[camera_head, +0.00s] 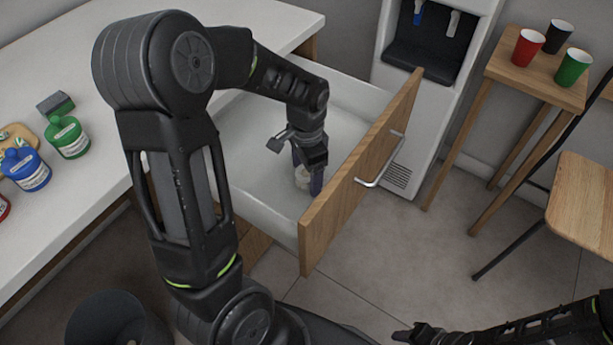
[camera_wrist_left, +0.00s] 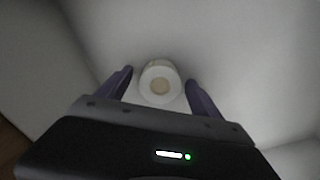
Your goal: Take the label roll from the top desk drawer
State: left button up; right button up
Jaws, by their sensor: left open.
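The top desk drawer (camera_head: 318,237) is pulled open, with a white inside, a wooden front and a metal handle. The label roll (camera_head: 301,178) is a small pale roll on the drawer floor, partly hidden by my left gripper (camera_head: 309,182). My left gripper is down inside the drawer. In the left wrist view the label roll (camera_wrist_left: 160,83) stands between the two open fingers of the left gripper (camera_wrist_left: 159,86), with a gap on each side. My right gripper (camera_head: 400,336) shows at the bottom edge; its fingers are too small to read.
The white desk top (camera_head: 60,95) holds a green bottle (camera_head: 69,139), a blue bottle (camera_head: 27,170) and a dark sponge (camera_head: 55,104). A water dispenser (camera_head: 432,60) stands behind the drawer. A small table with cups (camera_head: 540,75) and a wooden chair (camera_head: 583,205) are at right. A dark bin (camera_head: 112,322) is below.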

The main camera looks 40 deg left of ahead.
pick_arm(q)
jog(key=c, duration=1.5)
jog(key=shift+r, duration=0.1)
notch_tip(320, 180, up, 10)
jog(key=shift+f+p, duration=0.1)
jog(key=shift+p, duration=0.8)
